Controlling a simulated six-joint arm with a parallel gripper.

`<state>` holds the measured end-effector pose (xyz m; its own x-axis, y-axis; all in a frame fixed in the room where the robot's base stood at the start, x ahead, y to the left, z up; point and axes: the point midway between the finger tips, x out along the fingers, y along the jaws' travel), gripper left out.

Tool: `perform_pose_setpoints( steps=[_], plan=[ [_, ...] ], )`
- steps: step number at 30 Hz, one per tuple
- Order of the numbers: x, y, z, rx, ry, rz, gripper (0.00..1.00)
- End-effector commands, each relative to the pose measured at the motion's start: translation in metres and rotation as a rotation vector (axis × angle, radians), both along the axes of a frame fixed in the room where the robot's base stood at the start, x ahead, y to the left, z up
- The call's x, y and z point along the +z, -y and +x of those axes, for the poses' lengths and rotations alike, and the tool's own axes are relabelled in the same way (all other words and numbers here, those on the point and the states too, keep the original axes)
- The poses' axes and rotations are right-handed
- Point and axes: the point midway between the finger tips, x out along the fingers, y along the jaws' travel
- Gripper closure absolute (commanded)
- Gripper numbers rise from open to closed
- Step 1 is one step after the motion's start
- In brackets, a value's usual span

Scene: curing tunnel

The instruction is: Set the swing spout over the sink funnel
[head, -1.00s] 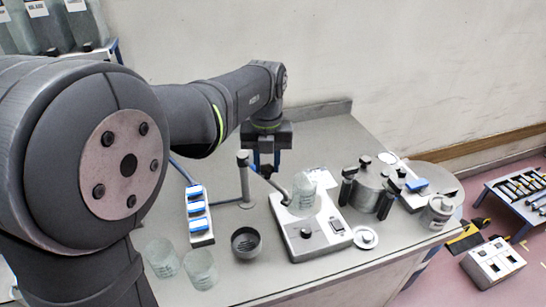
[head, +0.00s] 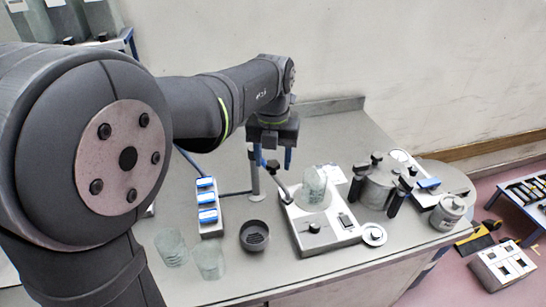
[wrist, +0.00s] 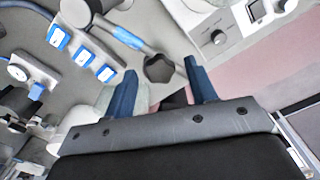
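The swing spout is a grey post (head: 254,178) with a thin arm (head: 281,186) angled toward the beaker (head: 314,186) on the white scale. In the wrist view its arm (wrist: 151,51) has a blue band, and a dark lobed knob (wrist: 160,68) sits beside it. The sink funnel (head: 254,236) is a dark round cup with a slotted bottom, in front of the post and left of the scale; the spout is not over it. My gripper (head: 273,161) is open, its blue fingers close to the spout arm. In the wrist view the knob lies beyond the gap between the fingertips (wrist: 157,75); contact is unclear.
A strip of blue switches (head: 208,209) stands left of the funnel. Two clear beakers (head: 209,262) stand at the front left. The white scale (head: 318,232) is right of the funnel, with a metal pot (head: 376,187) beyond it. The bench's back is clear.

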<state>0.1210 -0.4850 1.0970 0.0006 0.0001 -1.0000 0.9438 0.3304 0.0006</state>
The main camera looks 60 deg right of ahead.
Motion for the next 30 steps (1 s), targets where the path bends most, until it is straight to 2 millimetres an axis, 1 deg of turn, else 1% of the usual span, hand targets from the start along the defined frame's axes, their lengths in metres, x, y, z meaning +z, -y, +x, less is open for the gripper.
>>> perform_pose_setpoints(
  steps=[7, 11, 14, 17, 24, 27, 30],
  plan=[
    [0.001, 0.000, 0.000, 0.000, 0.000, 0.000, 0.49],
    [0.010, 0.001, 0.000, 0.000, 0.000, -0.004, 0.49],
    [0.026, 0.001, 0.000, 0.000, 0.001, -0.005, 0.49],
    [0.049, 0.001, 0.000, 0.000, 0.001, -0.006, 0.49],
    [0.109, 0.001, 0.000, 0.000, 0.001, -0.005, 0.49],
    [0.131, 0.001, 0.000, 0.000, 0.000, -0.004, 0.49],
    [0.149, 0.000, 0.000, 0.000, 0.000, -0.003, 0.49]
  ],
)
